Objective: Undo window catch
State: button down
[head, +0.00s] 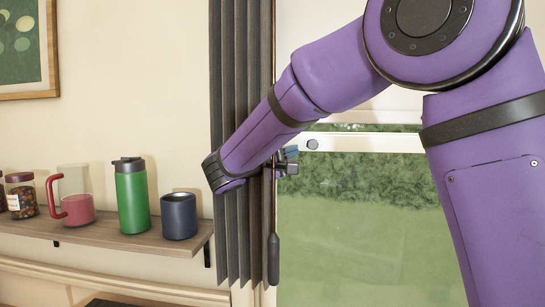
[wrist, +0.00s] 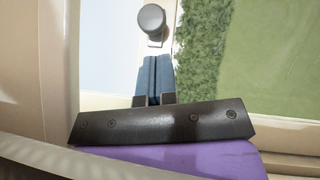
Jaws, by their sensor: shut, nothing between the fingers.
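The window catch shows as a round grey knob (head: 312,144) on the white bar across the window. It also shows in the wrist view (wrist: 151,18), with a small grey piece beneath it. My gripper (head: 292,152) is just left of the knob in the head view, partly hidden by my purple arm. In the wrist view, my blue fingers (wrist: 154,60) are together and empty, pointing toward the knob. Their tips look close to the small piece below the knob; I cannot tell whether they touch it.
A dark pleated curtain (head: 230,110) hangs left of the window, behind my forearm. A dark hanging pull (head: 273,260) is at its right edge. A wooden shelf (head: 100,235) at left holds a green tumbler (head: 132,197), a navy cup (head: 179,216) and a red mug (head: 76,209).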

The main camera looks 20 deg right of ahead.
jog(key=shift+s+d+r, duration=0.1)
jog(key=shift+s+d, duration=0.1)
jog(key=shift+d, duration=0.3)
jog(key=shift+s+d+r, duration=0.1)
jog(key=shift+s+d, duration=0.05)
jog(key=shift+d, duration=0.3)
jog(key=shift+s+d, duration=0.35)
jog(key=shift+d, duration=0.45)
jog(key=shift+s+d, duration=0.35)
jog(key=shift+d, duration=0.45)
jog(key=shift+w+a+f, duration=0.1)
jog(key=shift+w+a, duration=0.05)
jog(key=shift+a, duration=0.1)
send_near(314, 149)
jog(key=a, duration=0.3)
jog(key=a+f, duration=0.1)
jog(key=shift+w+a, duration=0.3)
jog(key=shift+w, duration=0.05)
